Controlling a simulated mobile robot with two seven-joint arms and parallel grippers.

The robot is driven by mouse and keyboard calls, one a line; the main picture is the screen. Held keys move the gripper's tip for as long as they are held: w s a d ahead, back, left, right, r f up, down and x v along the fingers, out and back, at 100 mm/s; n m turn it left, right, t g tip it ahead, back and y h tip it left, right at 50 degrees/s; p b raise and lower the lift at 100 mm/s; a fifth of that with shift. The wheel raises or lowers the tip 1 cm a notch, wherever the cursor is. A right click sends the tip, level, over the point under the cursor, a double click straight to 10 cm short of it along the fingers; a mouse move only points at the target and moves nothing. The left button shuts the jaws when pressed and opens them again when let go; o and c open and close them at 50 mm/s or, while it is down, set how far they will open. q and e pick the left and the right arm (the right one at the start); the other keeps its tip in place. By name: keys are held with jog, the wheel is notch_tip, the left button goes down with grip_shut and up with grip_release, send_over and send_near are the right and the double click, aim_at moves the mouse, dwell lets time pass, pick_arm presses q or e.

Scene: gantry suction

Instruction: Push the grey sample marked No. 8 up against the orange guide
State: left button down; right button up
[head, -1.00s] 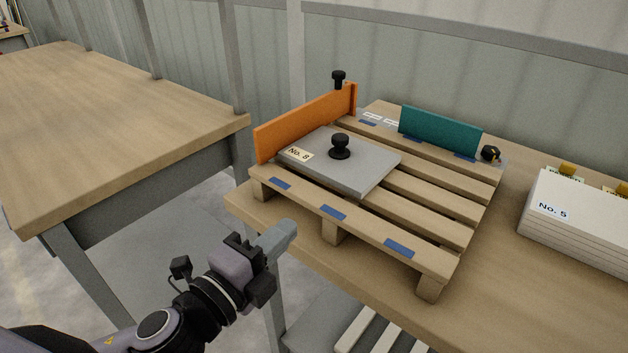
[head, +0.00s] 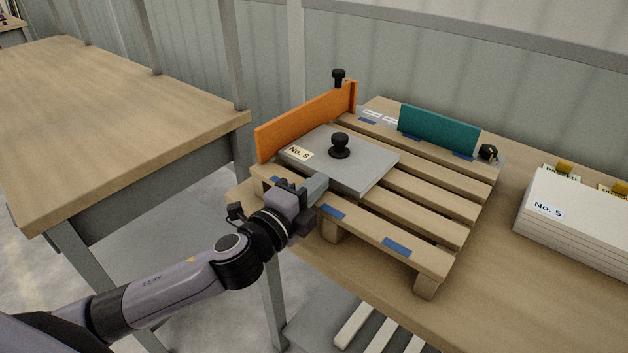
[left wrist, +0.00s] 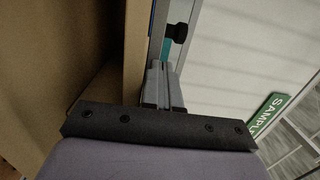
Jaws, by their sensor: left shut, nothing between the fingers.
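The grey sample (head: 372,168) is a flat plate with a black knob (head: 340,146) and a "No. 8" label (head: 299,152). It lies on the slatted wooden pallet (head: 420,232). The orange guide (head: 305,122) stands upright along the sample's left side; I cannot tell whether a thin gap separates them. My left gripper (head: 318,184) is shut and empty, its tips at the sample's near edge; contact is unclear. In the left wrist view the shut fingers (left wrist: 163,88) point towards a black knob (left wrist: 177,32). My right gripper is out of view.
A teal guide (head: 438,131) stands at the pallet's far side, with a black knob (head: 488,152) beside it. A white stack marked No. 5 (head: 575,225) lies on the bench at right. Another wooden table (head: 110,100) stands at left. The pallet slats right of the sample are bare.

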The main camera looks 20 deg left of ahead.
pick_arm(q)
jog(key=shift+w+a, duration=0.2)
jog(key=shift+w, duration=0.15)
jog(key=shift+w+a, duration=0.35)
jog(key=shift+w, duration=0.2)
jog(key=shift+w+a, duration=0.1)
jog(key=shift+w, duration=0.1)
